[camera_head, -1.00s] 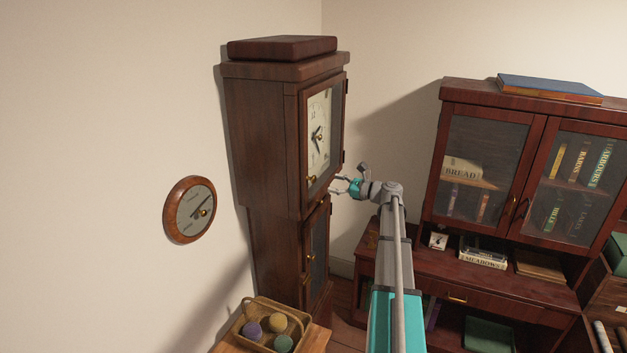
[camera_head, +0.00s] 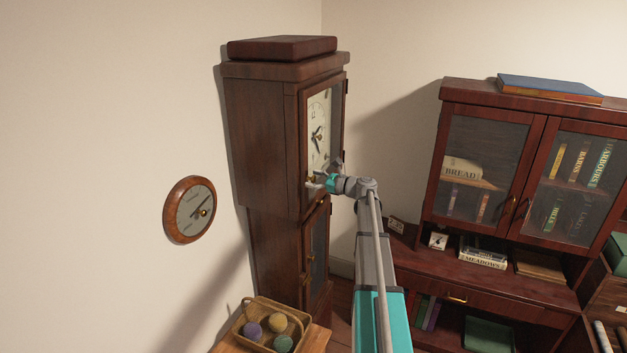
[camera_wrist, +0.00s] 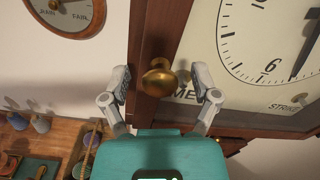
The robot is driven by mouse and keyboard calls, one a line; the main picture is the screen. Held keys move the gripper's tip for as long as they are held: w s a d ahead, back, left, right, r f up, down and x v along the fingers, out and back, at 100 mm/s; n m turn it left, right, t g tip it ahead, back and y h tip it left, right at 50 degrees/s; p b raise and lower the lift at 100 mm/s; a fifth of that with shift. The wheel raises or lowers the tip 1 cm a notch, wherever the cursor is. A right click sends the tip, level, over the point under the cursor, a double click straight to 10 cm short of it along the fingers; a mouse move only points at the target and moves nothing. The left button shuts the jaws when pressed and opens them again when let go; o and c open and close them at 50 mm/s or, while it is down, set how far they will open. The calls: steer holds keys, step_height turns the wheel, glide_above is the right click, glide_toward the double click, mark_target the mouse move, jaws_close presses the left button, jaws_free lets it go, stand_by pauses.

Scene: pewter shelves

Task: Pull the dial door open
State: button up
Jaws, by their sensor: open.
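The dial door (camera_head: 323,128) is the upper glazed door of a tall wooden clock and looks shut. Its cream clock face (camera_wrist: 268,48) fills the right of the wrist view. A round brass knob (camera_wrist: 158,78) sits on the door's wooden frame. My gripper (camera_head: 311,183) is at the lower edge of the dial door, beside the knob. In the wrist view my gripper (camera_wrist: 160,90) is open, with one finger on each side of the knob. I see no finger touching it.
The lower clock door (camera_head: 316,248) is below. A round wall gauge (camera_head: 189,210) hangs at left. A basket of yarn balls (camera_head: 268,326) stands at front left. A glazed bookcase (camera_head: 490,165) stands at right, with a gap between it and the clock.

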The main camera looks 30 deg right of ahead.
jaws_close()
steer(key=shift+s+d, duration=0.1)
steer(key=shift+d, duration=0.05)
